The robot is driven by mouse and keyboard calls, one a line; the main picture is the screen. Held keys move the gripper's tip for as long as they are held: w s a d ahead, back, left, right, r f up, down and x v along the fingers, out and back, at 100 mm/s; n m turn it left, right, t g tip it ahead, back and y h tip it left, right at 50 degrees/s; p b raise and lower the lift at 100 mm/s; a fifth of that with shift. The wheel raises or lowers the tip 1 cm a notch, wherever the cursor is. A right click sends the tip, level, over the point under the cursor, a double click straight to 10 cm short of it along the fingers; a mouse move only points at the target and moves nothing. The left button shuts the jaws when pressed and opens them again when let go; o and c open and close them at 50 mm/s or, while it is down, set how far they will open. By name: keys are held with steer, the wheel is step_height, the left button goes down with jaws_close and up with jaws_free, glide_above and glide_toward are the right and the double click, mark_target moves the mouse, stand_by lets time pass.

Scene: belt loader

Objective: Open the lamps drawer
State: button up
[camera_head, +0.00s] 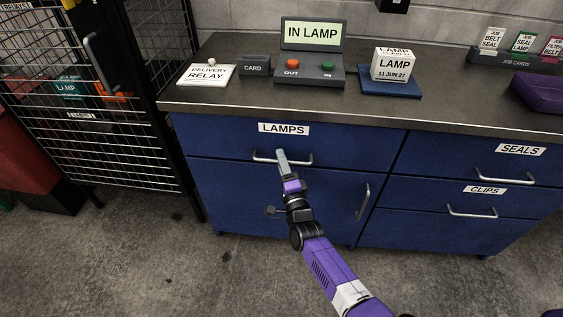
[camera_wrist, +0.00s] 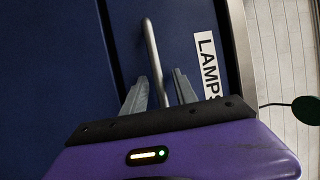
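The lamps drawer (camera_head: 220,138) is a blue drawer front under the counter, marked with a white LAMPS label (camera_head: 284,129); it looks shut. Its silver bar handle (camera_head: 262,157) runs across below the label. My gripper (camera_head: 280,157) is at the middle of the handle in the head view. In the wrist view the handle (camera_wrist: 151,50) passes between the two grey fingers of my gripper (camera_wrist: 160,86). The fingers are apart, with visible gaps beside the bar. The label (camera_wrist: 208,66) is right of the fingers there.
The SEALS drawer (camera_head: 430,150) and CLIPS drawer (camera_head: 410,222) are at the right. A cupboard door with a vertical handle (camera_head: 363,201) lies below the lamps drawer. A black mesh cage (camera_head: 130,140) stands at the left. The floor in front is clear.

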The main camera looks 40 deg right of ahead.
jaws_close()
stand_by(1.4)
